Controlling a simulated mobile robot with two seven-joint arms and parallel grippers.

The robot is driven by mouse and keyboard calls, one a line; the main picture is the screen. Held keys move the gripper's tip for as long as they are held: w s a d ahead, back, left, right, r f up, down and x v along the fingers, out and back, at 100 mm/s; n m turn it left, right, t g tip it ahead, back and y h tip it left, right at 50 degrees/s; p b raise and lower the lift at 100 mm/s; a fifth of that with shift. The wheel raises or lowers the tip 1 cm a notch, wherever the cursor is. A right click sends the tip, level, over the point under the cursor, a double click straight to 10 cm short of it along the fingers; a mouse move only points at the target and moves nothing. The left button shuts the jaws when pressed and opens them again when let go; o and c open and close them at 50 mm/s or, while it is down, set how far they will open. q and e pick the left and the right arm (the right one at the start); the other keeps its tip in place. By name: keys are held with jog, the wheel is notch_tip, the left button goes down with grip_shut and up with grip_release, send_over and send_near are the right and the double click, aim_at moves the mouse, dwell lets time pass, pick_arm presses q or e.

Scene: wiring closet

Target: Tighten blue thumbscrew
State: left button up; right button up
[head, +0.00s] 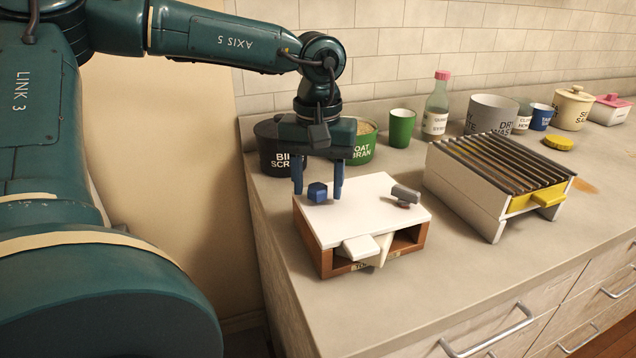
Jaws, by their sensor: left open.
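The blue thumbscrew (317,192) is a small blue faceted knob on the left part of the white top (355,206) of a brown box (316,245). My left gripper (318,190) points down over it with its two blue fingers apart, one on each side of the knob. The fingers look open, with a gap to the knob; I cannot tell whether either touches it. A grey knob or lever (405,195) sits on the right part of the same white top. My right gripper is not in view.
A ribbed rack (500,170) with a yellow tray (540,199) stands right of the box. Behind are a black bin (270,150), a green bin (362,148), a green cup (402,128), a bottle (436,110) and grey tubs. White pieces (361,248) protrude from the box front. The counter's front is clear.

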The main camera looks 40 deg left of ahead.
aim_at(318, 186)
pick_arm(q)
notch_tip(318, 186, up, 6)
jog(key=p, duration=0.4)
jog(key=shift+p, duration=0.4)
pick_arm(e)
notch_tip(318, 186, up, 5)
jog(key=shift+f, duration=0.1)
pick_arm(q)
notch_tip(318, 186, up, 13)
jog(key=shift+p, duration=0.35)
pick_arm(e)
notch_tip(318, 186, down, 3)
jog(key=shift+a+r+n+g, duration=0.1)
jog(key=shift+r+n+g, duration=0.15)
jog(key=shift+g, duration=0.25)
pick_arm(q)
jog(key=shift+s, duration=0.1)
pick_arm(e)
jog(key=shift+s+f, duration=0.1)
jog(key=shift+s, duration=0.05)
